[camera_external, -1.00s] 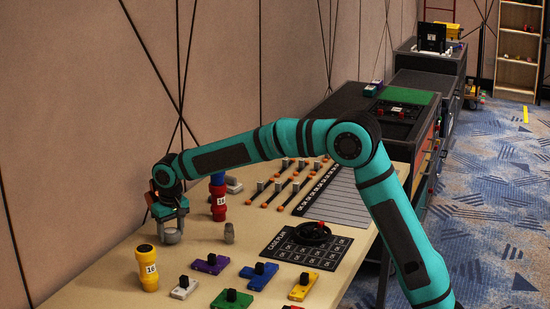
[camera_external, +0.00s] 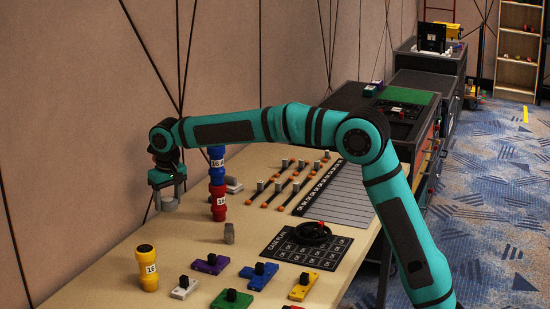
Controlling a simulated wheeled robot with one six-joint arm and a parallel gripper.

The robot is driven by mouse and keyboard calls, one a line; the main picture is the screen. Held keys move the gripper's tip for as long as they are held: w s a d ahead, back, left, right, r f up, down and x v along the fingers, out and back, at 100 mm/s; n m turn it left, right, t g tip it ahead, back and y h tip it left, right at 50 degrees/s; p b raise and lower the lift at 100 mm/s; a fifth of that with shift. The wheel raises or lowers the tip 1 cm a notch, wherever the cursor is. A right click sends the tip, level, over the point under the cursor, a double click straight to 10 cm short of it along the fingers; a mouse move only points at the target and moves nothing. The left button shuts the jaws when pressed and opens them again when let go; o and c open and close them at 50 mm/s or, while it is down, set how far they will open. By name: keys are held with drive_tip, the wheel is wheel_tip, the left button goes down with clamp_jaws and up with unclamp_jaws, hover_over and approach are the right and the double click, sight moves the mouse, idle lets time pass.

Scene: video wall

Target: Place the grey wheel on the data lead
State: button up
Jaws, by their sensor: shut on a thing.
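My gripper (camera_external: 167,192) is shut on the grey wheel (camera_external: 170,204), a small round grey piece. It holds the wheel above the left part of the table, clear of the top and left of the stacked blue and red cylinders. A black coiled lead with a red end (camera_external: 314,232), which looks like the data lead, lies on the dark printed mat (camera_external: 277,246) at the table's middle right. The gripper is well to the left of this lead. Nothing is seen resting on the lead. The fingers hide part of the wheel.
Blue (camera_external: 217,165) and red (camera_external: 218,202) cylinders stand stacked near the gripper. A yellow cylinder (camera_external: 147,267) stands in front. Several coloured blocks with black knobs lie along the front. Sliders (camera_external: 278,187) lie behind the mat.

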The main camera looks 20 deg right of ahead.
drive_tip(key=r, duration=0.7)
drive_tip(key=shift+d+r, duration=0.1)
drive_tip(key=shift+d, duration=0.3)
drive_tip(key=s+d+r, duration=0.1)
drive_tip(key=d+r, duration=0.1)
drive_tip(key=d, duration=1.3)
hover_over(312, 229)
drive_tip(key=f, duration=1.2)
drive_tip(key=shift+s+d+f, duration=0.15)
drive_tip(key=shift+s+f, duration=0.05)
drive_tip(key=shift+f, duration=2.45)
